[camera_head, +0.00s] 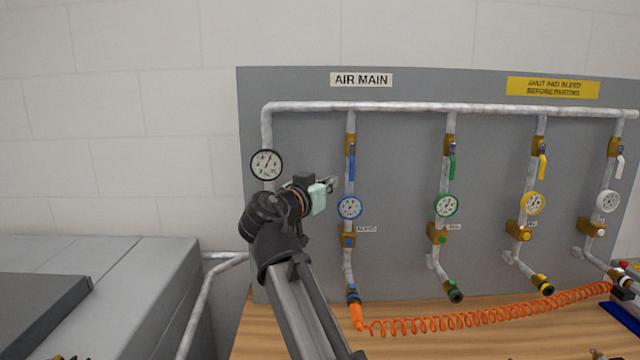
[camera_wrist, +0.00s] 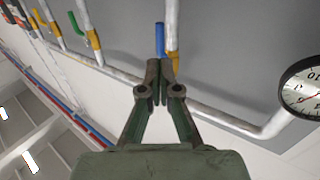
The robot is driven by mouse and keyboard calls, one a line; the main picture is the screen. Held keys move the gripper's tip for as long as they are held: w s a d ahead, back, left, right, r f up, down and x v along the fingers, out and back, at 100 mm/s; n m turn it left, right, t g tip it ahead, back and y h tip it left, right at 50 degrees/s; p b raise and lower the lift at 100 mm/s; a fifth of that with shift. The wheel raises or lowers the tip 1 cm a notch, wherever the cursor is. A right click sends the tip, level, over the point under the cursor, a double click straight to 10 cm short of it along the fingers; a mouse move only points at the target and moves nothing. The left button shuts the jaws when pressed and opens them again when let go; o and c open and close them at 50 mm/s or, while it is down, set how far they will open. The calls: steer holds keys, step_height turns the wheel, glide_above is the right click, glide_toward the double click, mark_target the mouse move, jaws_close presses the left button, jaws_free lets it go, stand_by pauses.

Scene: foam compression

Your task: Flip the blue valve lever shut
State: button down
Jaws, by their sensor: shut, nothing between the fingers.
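The blue valve lever (camera_head: 351,166) hangs down along its pipe, in line with it, below a brass valve body (camera_head: 350,144) on the leftmost drop. In the wrist view the blue lever (camera_wrist: 160,39) stands just beyond my fingertips, beside the brass body (camera_wrist: 173,58). My gripper (camera_head: 332,184) is to the left of the lever and a little low, pointing toward the panel. In the wrist view my gripper (camera_wrist: 157,77) has its fingers together and empty. I cannot tell whether the fingertips touch anything.
A large gauge (camera_head: 266,165) sits left of my gripper, and a blue gauge (camera_head: 349,207) sits below the lever. Green (camera_head: 452,165), yellow (camera_head: 543,167) and white (camera_head: 619,167) levers hang on drops to the right. An orange coiled hose (camera_head: 470,322) lies on the wooden bench.

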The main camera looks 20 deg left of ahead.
mark_target(350, 174)
steer(key=w, duration=0.2)
steer(key=w+p, duration=0.1)
steer(key=w, duration=0.1)
steer(key=w+p, duration=0.1)
steer(key=w, duration=0.1)
steer(key=shift+d+r, duration=0.15)
steer(key=shift+d, duration=0.2)
steer(key=shift+w+d, duration=0.1)
steer(key=shift+w, duration=0.6)
steer(key=shift+s+f+b, duration=0.1)
steer(key=shift+f+b, duration=0.2)
steer(key=shift+b, duration=0.1)
